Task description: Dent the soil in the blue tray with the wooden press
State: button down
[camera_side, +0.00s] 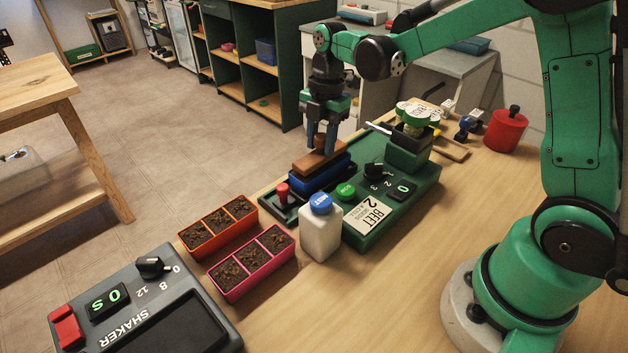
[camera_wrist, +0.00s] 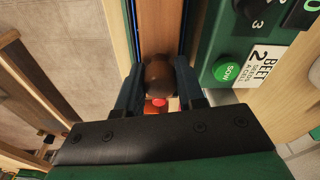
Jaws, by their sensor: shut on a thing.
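My gripper (camera_side: 321,141) points down above the tray and is shut on the press's knob. In the wrist view the knob (camera_wrist: 159,76) sits between the two fingers of my gripper (camera_wrist: 160,85). I cannot tell whether the board touches the soil.
A red-knobbed lever (camera_side: 282,191) stands just in front of the blue tray. The green seeder (camera_side: 385,205) is close on the right. A white bottle with a blue cap (camera_side: 321,230), an orange tray (camera_side: 219,224) and a pink tray (camera_side: 251,264) stand nearer. The shaker (camera_side: 145,305) is at lower left.

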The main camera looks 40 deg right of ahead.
jog(key=shift+r, duration=3.85)
jog(key=shift+a, duration=0.15)
